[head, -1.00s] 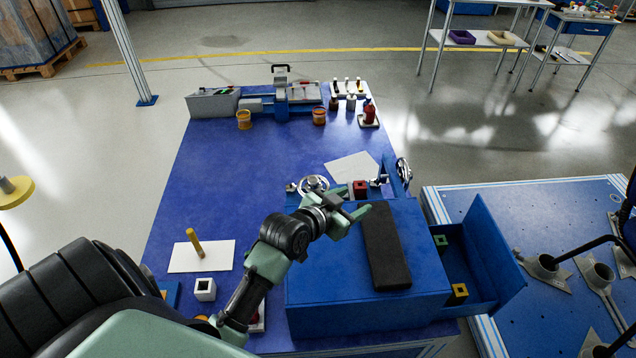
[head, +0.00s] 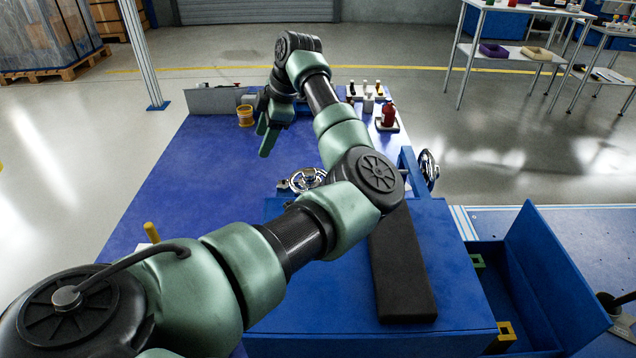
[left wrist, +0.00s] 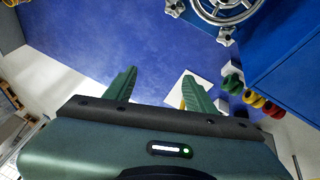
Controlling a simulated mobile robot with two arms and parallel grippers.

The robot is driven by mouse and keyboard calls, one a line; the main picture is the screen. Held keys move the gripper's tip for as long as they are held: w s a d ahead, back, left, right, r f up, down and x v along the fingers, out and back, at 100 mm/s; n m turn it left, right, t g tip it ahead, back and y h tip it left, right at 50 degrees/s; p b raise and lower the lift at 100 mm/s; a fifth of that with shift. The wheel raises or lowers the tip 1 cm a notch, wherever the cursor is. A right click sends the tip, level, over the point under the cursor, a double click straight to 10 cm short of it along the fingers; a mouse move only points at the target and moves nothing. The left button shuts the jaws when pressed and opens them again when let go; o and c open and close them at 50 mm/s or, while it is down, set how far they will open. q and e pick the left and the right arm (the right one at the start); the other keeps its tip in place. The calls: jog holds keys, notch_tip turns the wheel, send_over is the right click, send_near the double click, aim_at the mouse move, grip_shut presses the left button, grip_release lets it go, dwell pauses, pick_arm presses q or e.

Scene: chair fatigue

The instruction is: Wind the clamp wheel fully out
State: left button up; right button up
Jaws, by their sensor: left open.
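A chrome handwheel (head: 303,180) lies at the left far edge of the blue box (head: 345,310), partly hidden behind my left arm. A handwheel with knobs also shows in the left wrist view (left wrist: 228,10), cut off by the top edge. A second chrome handwheel (head: 428,169) stands upright at a blue bracket on the right. I cannot tell which is the clamp wheel. My left gripper (head: 263,137) is open and empty, fingers pointing down over the blue table, beyond and left of the first wheel. Its two green fingers are spread in the left wrist view (left wrist: 160,73). My right gripper is out of view.
A black pad (head: 399,270) lies on the blue box. An open blue bin (head: 560,270) stands to the right. The blue table's left side (head: 190,180) is mostly clear.

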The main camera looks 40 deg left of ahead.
aim_at(310, 171)
pick_arm(q)
jog(key=w+d+m+h, duration=0.1)
jog(key=d, duration=0.2)
jog(key=w+d+t+h+b, duration=0.1)
jog(key=w+d+h, duration=0.1)
jog(key=d, duration=0.1)
jog(key=w+d+m+h, duration=0.1)
jog(key=w+d, duration=0.1)
jog(key=d, duration=0.1)
jog(key=shift+w+d+f+m+t, duration=0.1)
jog(key=shift+w+f+m+t, duration=0.05)
jog(key=shift+f+m+t, duration=0.2)
jog(key=shift+d+h, duration=0.15)
jog(key=shift+h, duration=0.15)
notch_tip(310, 171, down, 7)
jog(key=shift+r+b, duration=0.15)
jog(key=shift+b, duration=0.75)
jog(key=shift+f, duration=0.35)
grip_shut()
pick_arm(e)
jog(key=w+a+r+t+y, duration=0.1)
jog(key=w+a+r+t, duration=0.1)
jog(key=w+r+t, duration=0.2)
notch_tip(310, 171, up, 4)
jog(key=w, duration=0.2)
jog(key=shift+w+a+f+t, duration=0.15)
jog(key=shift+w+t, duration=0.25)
